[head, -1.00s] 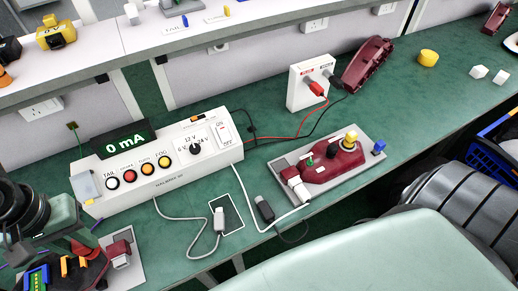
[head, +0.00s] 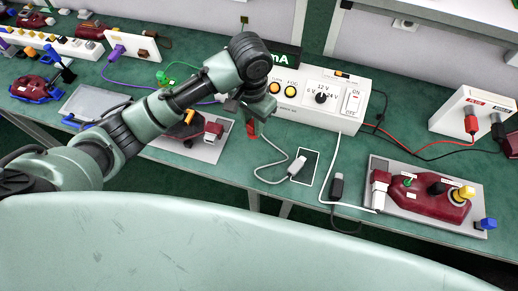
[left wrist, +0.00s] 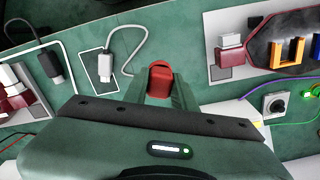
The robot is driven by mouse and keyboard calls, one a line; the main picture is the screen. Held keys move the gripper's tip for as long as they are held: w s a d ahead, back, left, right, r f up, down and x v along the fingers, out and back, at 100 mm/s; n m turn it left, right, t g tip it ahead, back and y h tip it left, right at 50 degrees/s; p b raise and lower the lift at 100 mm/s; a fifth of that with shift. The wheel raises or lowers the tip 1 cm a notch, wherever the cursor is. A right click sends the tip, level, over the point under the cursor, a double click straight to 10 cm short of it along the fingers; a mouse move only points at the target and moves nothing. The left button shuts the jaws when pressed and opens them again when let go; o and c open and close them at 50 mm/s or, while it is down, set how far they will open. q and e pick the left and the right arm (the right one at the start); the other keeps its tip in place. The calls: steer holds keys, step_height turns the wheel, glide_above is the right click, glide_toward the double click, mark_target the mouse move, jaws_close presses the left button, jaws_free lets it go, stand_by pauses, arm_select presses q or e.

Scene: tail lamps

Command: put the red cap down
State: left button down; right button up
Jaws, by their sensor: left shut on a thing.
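My left gripper (head: 254,112) reaches in over the green workbench (head: 232,182), in front of the white tester box (head: 318,98). It is shut on a small red cap (head: 252,131), which hangs pointing down from the jaws. In the left wrist view the red cap (left wrist: 160,82) sits between the two green fingers. I cannot tell whether the cap touches the bench. My right gripper is not in view.
A grey plug (head: 297,166) lies on a marked rectangle right of the cap. A black plug (head: 337,187) lies farther right. A red lamp board (head: 430,196) stands at right. Another lamp board (head: 204,150) lies left, partly behind my arm.

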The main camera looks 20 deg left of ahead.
arm_select(q)
step_height(320, 180, down, 15)
steer(key=shift+r+p, duration=0.2)
steer(key=shift+p, duration=0.3)
steer(key=shift+f, duration=0.15)
steer(key=shift+f, duration=0.2)
steer(key=c, duration=1.1)
jaws_free()
steer(key=shift+c, duration=0.2)
steer(key=shift+r, duration=0.1)
step_height(320, 180, up, 12)
steer(key=shift+r+b, duration=0.15)
steer(key=shift+b, duration=0.25)
